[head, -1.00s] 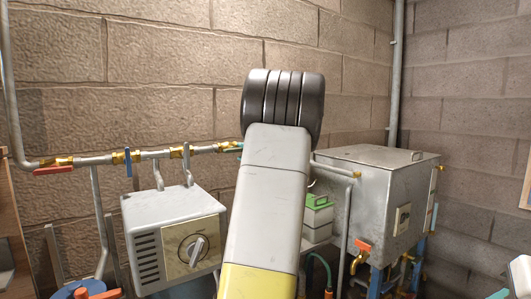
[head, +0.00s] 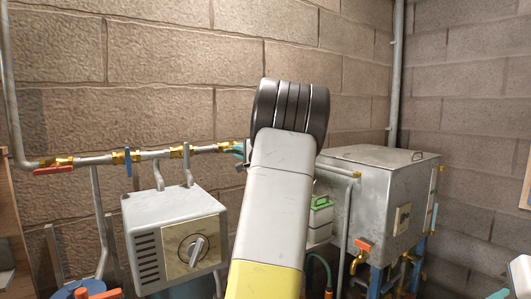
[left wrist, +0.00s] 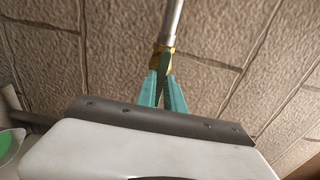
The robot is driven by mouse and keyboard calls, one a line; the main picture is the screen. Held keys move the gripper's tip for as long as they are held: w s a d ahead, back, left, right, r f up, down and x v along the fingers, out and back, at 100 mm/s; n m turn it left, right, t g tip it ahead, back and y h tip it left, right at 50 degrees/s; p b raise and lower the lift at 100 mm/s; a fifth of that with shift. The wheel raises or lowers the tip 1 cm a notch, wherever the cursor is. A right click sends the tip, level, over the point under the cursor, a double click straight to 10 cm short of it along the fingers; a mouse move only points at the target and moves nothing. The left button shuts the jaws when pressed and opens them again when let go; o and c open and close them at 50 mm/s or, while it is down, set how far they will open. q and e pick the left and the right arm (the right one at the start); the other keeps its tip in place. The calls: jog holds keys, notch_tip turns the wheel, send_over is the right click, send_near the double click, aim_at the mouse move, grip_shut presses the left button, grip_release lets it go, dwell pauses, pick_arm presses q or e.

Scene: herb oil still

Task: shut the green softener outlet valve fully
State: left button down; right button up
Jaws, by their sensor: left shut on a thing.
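The softener outlet valve (head: 224,147) is a brass fitting with a teal-green part at the right end of the wall pipe. In the left wrist view its brass body (left wrist: 162,55) shows at the end of the grey pipe. My left gripper (head: 240,153) is at this valve, shut on its green handle, largely hidden behind my forearm and wrist. Two teal strips (left wrist: 160,92) slant together toward the brass in the left wrist view. I cannot tell clearly where handle ends and fingers begin, nor the handle's exact angle.
Along the same pipe (head: 90,160) sit an orange-red lever (head: 53,170) and a blue lever (head: 127,162). A grey box with a dial (head: 175,240) stands below. A metal tank (head: 380,190) stands to the right, with a green-topped container (head: 320,215) beside it.

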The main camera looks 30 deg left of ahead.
pick_arm(q)
jog(key=shift+m, duration=0.3)
jog(key=m, duration=1.2)
jog(key=shift+m, duration=0.4)
jog(key=m, duration=0.4)
jog(key=shift+m, duration=0.3)
jog(key=c, duration=1.5)
grip_release()
jog(key=shift+o, duration=0.2)
jog(key=shift+d, duration=0.1)
